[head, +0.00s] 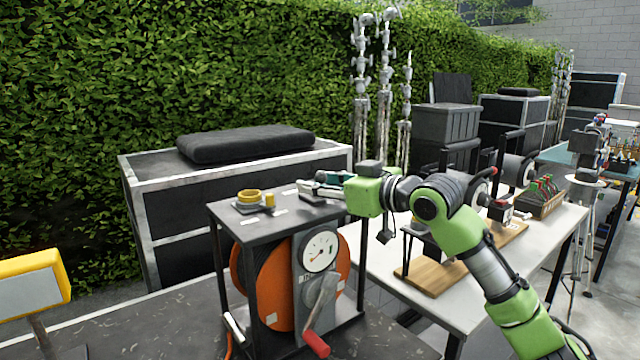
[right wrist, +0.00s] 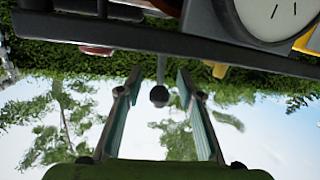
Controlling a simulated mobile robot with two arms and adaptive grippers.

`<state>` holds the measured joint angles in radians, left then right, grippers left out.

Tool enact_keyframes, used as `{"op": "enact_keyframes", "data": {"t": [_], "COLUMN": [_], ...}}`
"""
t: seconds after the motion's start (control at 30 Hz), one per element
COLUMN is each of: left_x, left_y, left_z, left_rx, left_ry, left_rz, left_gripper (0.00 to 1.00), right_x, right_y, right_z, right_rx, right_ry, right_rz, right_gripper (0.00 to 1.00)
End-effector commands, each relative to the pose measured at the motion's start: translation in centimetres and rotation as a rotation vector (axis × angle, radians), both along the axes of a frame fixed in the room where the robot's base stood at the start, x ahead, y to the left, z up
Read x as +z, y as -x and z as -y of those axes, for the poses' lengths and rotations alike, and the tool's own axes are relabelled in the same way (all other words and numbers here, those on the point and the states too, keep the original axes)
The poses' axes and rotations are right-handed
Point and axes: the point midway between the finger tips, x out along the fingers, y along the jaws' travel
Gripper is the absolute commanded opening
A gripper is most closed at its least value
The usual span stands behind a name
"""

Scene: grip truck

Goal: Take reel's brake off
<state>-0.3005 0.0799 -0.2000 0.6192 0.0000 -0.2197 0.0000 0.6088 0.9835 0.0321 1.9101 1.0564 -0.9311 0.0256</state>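The reel is an orange drum (head: 257,283) in a black frame, with a white dial (head: 320,251) and a grey crank ending in a red handle (head: 316,344). My right gripper (head: 318,184) is at the right end of the reel's top plate (head: 259,226). In the right wrist view, its two teal fingers (right wrist: 159,78) are open. A dark round knob (right wrist: 159,95) on a thin grey rod shows between them, with gaps on both sides. I cannot tell for sure that this is the brake lever; the head view does not show it clearly. My left gripper is not in view.
A yellow ring (head: 248,196) and a small yellow cylinder (head: 270,200) sit on the top plate. A white table (head: 375,266) with a wooden board (head: 432,277) stands to the right. A yellow-framed panel (head: 33,284) is at left. A black case (head: 180,220) stands behind.

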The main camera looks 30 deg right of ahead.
Motion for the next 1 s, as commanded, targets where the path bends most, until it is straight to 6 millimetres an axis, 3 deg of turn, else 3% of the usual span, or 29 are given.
{"op": "enact_keyframes", "data": {"t": [0.17, 0.7, 1.0], "left_x": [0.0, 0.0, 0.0], "left_y": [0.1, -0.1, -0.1], "left_z": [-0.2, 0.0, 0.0], "left_rx": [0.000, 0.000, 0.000], "left_ry": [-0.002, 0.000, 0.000], "left_rz": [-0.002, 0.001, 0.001], "left_gripper": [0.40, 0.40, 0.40], "right_x": [0.0, 1.0, 1.5], "right_y": [0.7, 8.3, 11.2], "right_z": [0.3, 1.9, 2.7], "right_rx": [-0.002, 0.001, 0.001], "right_ry": [0.001, -0.002, -0.001], "right_rz": [-0.002, -0.002, 0.000], "right_gripper": [0.34, 0.34, 0.34]}}
